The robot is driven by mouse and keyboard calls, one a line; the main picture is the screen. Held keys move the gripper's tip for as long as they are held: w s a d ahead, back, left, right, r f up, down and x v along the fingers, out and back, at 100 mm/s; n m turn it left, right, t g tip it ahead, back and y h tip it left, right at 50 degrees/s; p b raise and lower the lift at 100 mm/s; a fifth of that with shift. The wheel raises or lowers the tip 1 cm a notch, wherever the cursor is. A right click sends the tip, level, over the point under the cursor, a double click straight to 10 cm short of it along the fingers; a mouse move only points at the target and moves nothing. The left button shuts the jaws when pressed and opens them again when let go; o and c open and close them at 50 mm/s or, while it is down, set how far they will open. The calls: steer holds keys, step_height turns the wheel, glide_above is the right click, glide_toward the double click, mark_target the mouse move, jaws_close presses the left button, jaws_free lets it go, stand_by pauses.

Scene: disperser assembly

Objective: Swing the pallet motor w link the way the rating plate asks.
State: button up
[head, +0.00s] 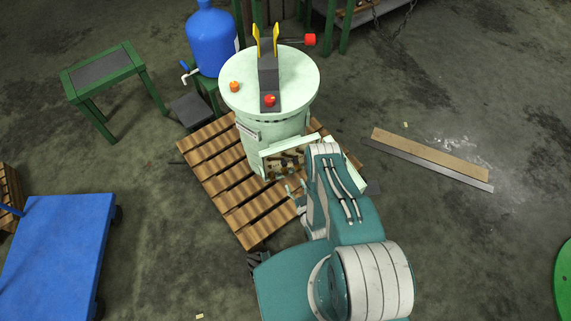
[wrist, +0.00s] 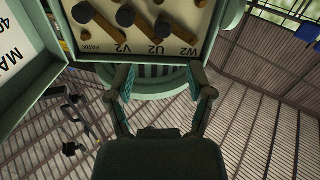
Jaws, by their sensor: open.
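In the wrist view the open terminal box (wrist: 215,47) shows upside down at the top, with the labels PARK, V2, U2 and W2 along its lower edge. Several brown slanted links (wrist: 176,31) with dark round knobs lie on its pale panel. A white plate (wrist: 15,60) with partly cut lettering stands at the left. My gripper (wrist: 160,80) is open and empty below the box, its fingertips apart near the lower edge. In the head view the box (head: 285,163) is partly hidden by my arm.
The pale green vessel (head: 265,130) stands on a wooden pallet (head: 225,185). A blue drum (head: 212,45) and green stand (head: 105,80) are behind and left. A blue cart (head: 60,245) is at lower left. Planks (head: 430,155) lie on the floor at right.

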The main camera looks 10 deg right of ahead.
mark_target(285, 166)
steer(key=w, duration=0.3)
steer(key=w+a, duration=0.1)
steer(key=w, duration=0.4)
steer(key=shift+w+a, duration=0.35)
steer(key=shift+w, duration=0.7)
jaws_close()
